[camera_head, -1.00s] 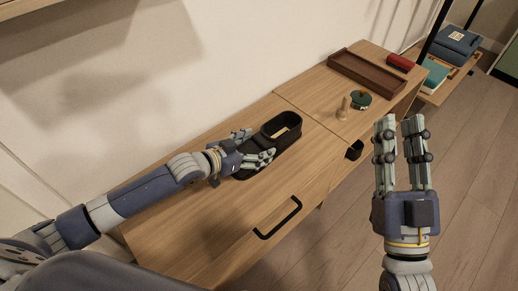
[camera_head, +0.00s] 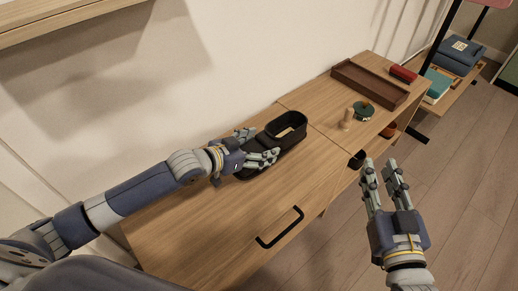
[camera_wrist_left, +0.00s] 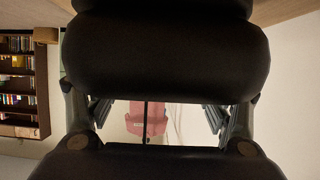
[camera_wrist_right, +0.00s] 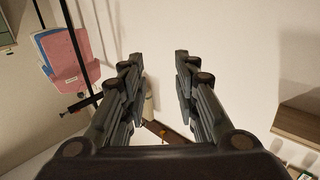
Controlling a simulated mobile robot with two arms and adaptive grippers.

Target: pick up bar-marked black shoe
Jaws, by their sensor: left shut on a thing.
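The black shoe (camera_head: 292,139) is at the top of the wooden cabinet, its open collar facing up and its toe end toward my left gripper. My left gripper (camera_head: 263,146) is shut on the toe end, with its fingers on either side. I cannot tell whether a small gap lies under the shoe. In the left wrist view a large dark rounded shape (camera_wrist_left: 170,50), apparently the shoe, fills the upper middle. No bar mark can be made out. My right gripper (camera_head: 379,165) is open and empty, in front of the cabinet; its spread fingers also show in the right wrist view (camera_wrist_right: 159,58).
On the cabinet (camera_head: 200,215) to the right are a wooden peg-like figure (camera_head: 347,119), a green round item (camera_head: 364,110), a brown tray (camera_head: 368,84) and a red item (camera_head: 403,74). The wall is close behind. The cabinet's front left top is clear.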

